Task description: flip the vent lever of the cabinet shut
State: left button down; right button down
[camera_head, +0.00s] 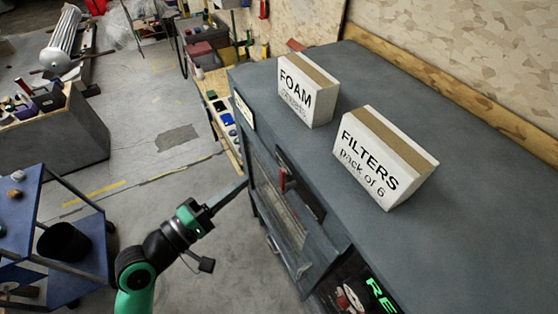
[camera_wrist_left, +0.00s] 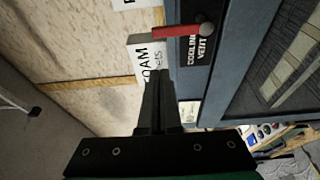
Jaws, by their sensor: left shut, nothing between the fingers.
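The grey cabinet (camera_head: 335,225) stands on the right in the head view, its front facing lower left. Its vent lever (camera_head: 283,180) is a small red upright bar on the front, near the top edge. In the left wrist view the red lever (camera_wrist_left: 176,31) sticks out to the left from a round grey knob, beside a black "COOLING VENT" plate (camera_wrist_left: 200,50). My left gripper (camera_head: 243,183) is shut and empty, left of the lever and apart from it. In the wrist view its fingertips (camera_wrist_left: 157,76) lie below the lever. My right gripper is not in view.
A FOAM box (camera_head: 303,95) and a FILTERS box (camera_head: 382,160) stand on the cabinet top. A blue trolley (camera_head: 85,255) with a black bin stands at the lower left. Bare floor (camera_head: 150,150) lies left of the cabinet.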

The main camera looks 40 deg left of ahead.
pick_arm(q)
jog(key=shift+s+a+f+n+y, duration=0.4)
jog(key=shift+s+a+f, duration=0.25)
jog(key=shift+s+a, duration=0.05)
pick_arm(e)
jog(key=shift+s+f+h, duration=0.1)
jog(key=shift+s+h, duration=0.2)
pick_arm(q)
jog(key=w+d, duration=0.3)
jog(key=w, duration=0.6)
jog(key=shift+d, duration=0.15)
